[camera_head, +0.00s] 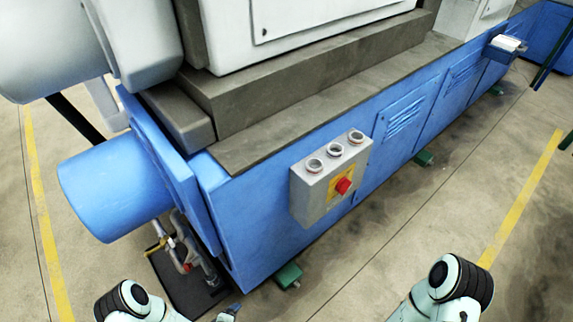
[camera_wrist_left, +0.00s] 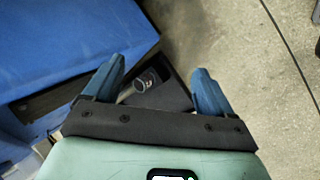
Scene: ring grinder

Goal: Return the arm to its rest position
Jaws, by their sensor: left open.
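My left gripper (camera_wrist_left: 158,80) is open, with its two blue fingers spread apart and nothing between them in the left wrist view. Behind the gap between the fingers lie a dark mat and a pipe end on the floor, farther off. In the head view only part of my left arm shows at the bottom left, with a blue finger piece at the bottom edge. Part of my right arm shows at the bottom right of the head view; its gripper is out of view.
A large blue grinder (camera_head: 250,215) fills the middle of the head view. A grey control box (camera_head: 318,192) with a red switch (camera_head: 343,186) sticks out from its side. A blue cylinder (camera_head: 110,190) juts out at left. Concrete floor (camera_head: 400,230) is clear at right.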

